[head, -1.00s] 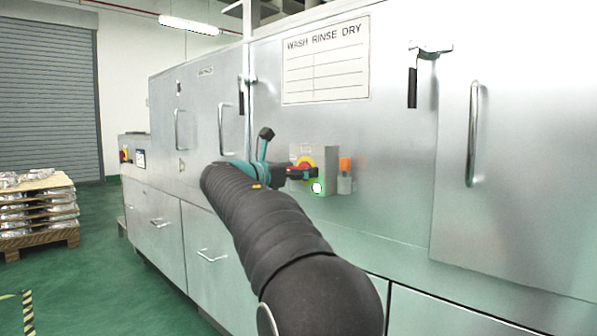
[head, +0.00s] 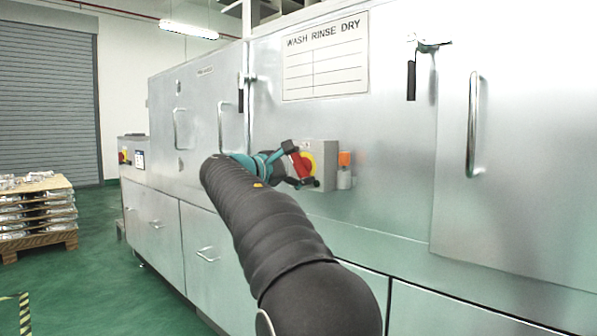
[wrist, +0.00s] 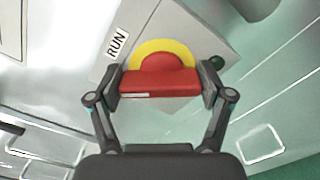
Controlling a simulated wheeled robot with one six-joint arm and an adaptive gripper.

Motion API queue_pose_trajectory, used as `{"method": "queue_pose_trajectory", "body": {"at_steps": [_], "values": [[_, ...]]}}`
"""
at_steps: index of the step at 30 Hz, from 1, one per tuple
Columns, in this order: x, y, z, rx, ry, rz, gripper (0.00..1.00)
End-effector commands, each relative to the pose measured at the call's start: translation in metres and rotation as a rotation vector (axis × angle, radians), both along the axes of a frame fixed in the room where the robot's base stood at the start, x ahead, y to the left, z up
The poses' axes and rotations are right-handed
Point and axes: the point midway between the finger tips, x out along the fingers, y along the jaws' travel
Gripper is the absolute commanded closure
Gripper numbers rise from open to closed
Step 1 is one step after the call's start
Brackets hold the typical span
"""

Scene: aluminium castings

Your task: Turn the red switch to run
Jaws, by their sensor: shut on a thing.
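The red switch (head: 301,165) has a red handle on a yellow round plate, on a grey box on the front of the metal machine. In the wrist view the red handle (wrist: 160,83) lies level across the picture. My gripper (head: 303,166) is at the switch. In the wrist view my gripper (wrist: 162,92) is shut on the handle, with one finger pad at each end of it. A white RUN label (wrist: 117,45) is on the box, up and left of the yellow plate (wrist: 164,50). The handle's lower part is partly hidden by my fingers in the head view.
A dark green round button (wrist: 216,62) is on the box beside the switch. An orange-topped fitting (head: 345,158) is just right of the box. A door handle (head: 473,125) sticks out farther right. A pallet of castings (head: 37,237) stands at the left on open green floor.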

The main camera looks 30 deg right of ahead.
Motion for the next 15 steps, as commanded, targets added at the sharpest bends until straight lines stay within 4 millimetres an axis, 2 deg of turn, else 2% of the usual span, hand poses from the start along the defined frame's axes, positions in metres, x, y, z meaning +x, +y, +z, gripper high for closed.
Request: {"method": "queue_pose_trajectory", "body": {"at_steps": [15], "values": [[-0.0014,-0.0009,-0.0028,0.153,-0.425,0.000,0.56]]}}
